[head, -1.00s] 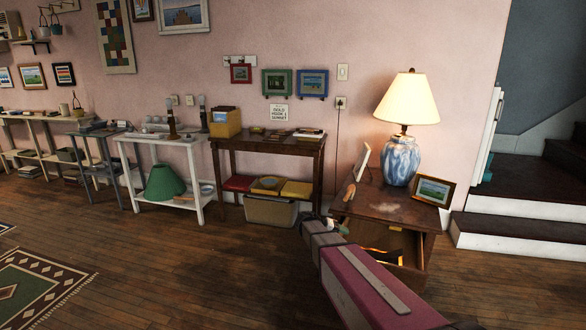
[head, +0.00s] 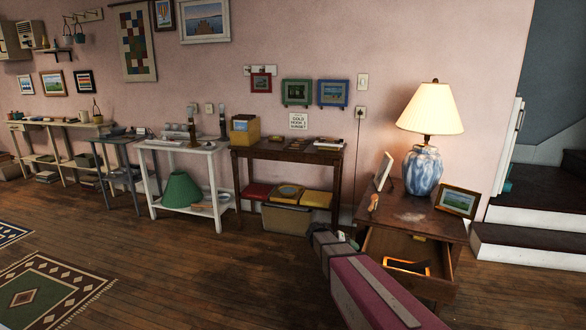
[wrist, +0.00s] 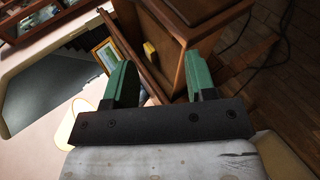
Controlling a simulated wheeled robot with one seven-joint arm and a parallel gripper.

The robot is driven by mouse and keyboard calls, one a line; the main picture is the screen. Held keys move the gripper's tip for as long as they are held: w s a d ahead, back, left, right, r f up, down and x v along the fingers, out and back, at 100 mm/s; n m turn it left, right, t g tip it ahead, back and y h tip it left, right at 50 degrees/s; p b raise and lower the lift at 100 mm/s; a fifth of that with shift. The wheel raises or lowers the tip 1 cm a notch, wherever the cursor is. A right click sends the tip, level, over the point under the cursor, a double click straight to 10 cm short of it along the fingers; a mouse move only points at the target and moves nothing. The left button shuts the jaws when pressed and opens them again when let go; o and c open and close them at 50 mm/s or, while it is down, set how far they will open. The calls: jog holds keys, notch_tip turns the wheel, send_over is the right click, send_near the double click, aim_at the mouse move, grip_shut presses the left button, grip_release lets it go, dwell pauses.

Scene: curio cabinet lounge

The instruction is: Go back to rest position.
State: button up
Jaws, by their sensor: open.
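My gripper (head: 342,238) is at the left of the wooden side table (head: 415,208) in the head view, at the end of my purple and grey arm. In the wrist view its two green fingers are spread apart, and the gap between them (wrist: 160,82) is empty. The table's drawer (head: 385,245) stands open. An orange-framed thing (head: 408,267) lies in it, partly hidden by my arm. Brown wood of the table (wrist: 165,25) and a small yellow block (wrist: 150,50) show beyond the fingers in the wrist view.
A lit lamp (head: 423,170), a white-edged frame (head: 383,171) and a landscape picture (head: 457,200) stand on the side table. A dark console table (head: 287,153) is against the wall, left of it. White steps (head: 530,250) rise at right. Wooden floor (head: 190,265) is clear at left.

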jog(key=s+a+y, duration=0.2)
jog(key=s+y, duration=0.4)
jog(key=s, duration=0.4)
jog(key=s+a+n+y, duration=0.1)
jog(key=s+a+y, duration=0.2)
jog(key=s, duration=0.8)
jog(key=y, duration=0.2)
jog(key=shift+s+y, duration=0.15)
jog(key=shift+y, duration=0.25)
